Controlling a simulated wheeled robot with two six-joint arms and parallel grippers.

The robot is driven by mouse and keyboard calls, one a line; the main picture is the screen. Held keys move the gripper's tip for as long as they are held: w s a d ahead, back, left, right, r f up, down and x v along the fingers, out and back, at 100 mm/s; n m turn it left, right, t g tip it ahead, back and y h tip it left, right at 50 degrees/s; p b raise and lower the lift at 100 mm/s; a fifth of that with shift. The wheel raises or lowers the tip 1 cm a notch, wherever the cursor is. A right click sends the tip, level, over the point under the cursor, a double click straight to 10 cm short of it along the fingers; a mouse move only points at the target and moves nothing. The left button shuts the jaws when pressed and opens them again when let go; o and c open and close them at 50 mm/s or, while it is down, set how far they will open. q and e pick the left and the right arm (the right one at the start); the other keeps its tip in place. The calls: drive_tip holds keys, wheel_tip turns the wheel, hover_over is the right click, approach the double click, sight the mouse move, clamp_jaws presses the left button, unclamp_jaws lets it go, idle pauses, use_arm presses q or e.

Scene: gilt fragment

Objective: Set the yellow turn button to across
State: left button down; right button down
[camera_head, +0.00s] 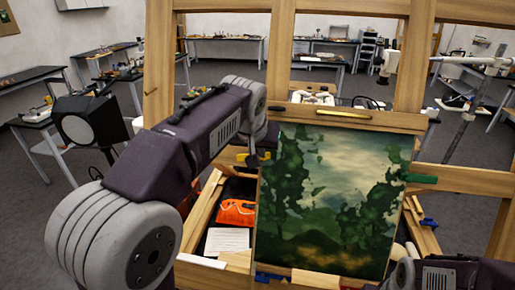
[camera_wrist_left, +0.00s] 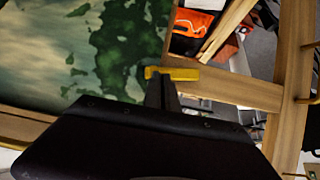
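The yellow turn button (camera_head: 241,156) sits at the left edge of the painting (camera_head: 335,200), near its upper part. In the left wrist view the yellow turn button (camera_wrist_left: 180,74) is a short bar lying across the painting's edge, one end over the canvas and the other over the wooden frame. My left gripper (camera_head: 254,160) is in front of the button and hides its middle in the head view. In the left wrist view its narrow fingers (camera_wrist_left: 160,90) look shut, with tips at the bar; contact is unclear. My right gripper is not visible.
A wooden easel frame (camera_head: 280,50) surrounds the painting. A green turn button (camera_head: 421,178) is at the painting's right edge, and a blue one (camera_head: 266,277) at the bottom. An orange item (camera_head: 236,212) and white paper (camera_head: 227,241) lie left of the painting.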

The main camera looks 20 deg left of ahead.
use_arm(q)
drive_tip(key=shift+a, duration=0.2)
drive_tip(key=w+r+p+v, duration=0.1)
drive_tip(key=w+p+v, duration=0.1)
drive_tip(key=v, duration=1)
drive_tip(key=shift+a+r+p, duration=0.2)
drive_tip(key=shift+r+p, duration=0.4)
drive_tip(key=shift+p, duration=0.05)
drive_tip(key=shift+s, duration=0.15)
